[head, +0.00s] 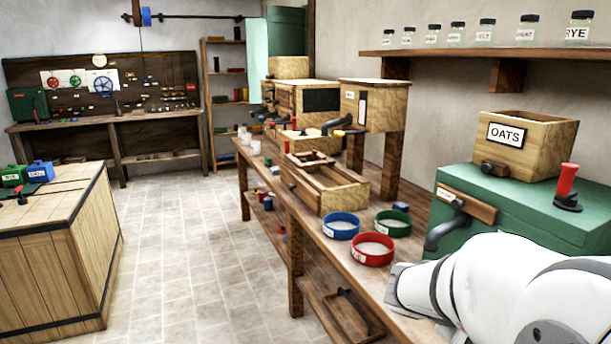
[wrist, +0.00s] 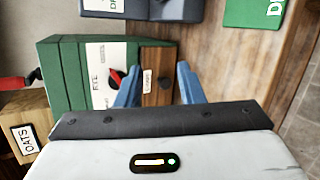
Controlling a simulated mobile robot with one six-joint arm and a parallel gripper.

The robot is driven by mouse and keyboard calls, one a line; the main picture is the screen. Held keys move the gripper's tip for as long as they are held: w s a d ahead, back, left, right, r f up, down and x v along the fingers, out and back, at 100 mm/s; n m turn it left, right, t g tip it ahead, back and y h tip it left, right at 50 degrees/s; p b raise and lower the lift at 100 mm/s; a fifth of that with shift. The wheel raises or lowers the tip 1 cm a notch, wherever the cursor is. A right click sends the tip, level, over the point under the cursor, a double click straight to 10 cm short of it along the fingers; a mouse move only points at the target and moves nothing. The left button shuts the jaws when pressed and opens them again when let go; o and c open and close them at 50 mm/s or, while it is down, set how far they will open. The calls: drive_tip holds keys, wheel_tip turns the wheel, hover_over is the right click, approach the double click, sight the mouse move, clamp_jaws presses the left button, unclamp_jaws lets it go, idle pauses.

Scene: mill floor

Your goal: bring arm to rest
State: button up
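My gripper (wrist: 159,76) shows in the wrist view with its two blue fingers spread apart and nothing between them. Behind the gap is the wooden front panel of a green cabinet (wrist: 67,75), which has a white label and a red-and-black knob. In the head view my white arm fills the lower right corner, in front of the green cabinet (head: 530,215) on the bench. I cannot make out the gripper's fingers in that view.
A wooden OATS box (head: 533,148) and a red-handled lever (head: 567,183) sit on the cabinet. Blue (head: 341,227), red (head: 372,250) and green (head: 393,221) round sieves lie on the bench. Jars line the shelf (head: 455,53). The tiled floor (head: 180,250) is clear.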

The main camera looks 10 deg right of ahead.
drive_tip(key=s+a+r+m+y+p, duration=0.1)
drive_tip(key=a+y, duration=0.3)
drive_tip(key=a, duration=0.4)
drive_tip(key=s+a+r+m+t+y+p, duration=0.1)
drive_tip(key=a+y+p, duration=0.3)
drive_tip(key=a, duration=0.4)
drive_tip(key=s+a+r+m+t+y+p, duration=0.1)
drive_tip(key=s+a+r+y+p, duration=0.1)
drive_tip(key=a, duration=0.6)
drive_tip(key=shift+a+r+y+p, duration=0.15)
drive_tip(key=shift+r+y+p, duration=0.65)
drive_tip(key=shift+y, duration=0.3)
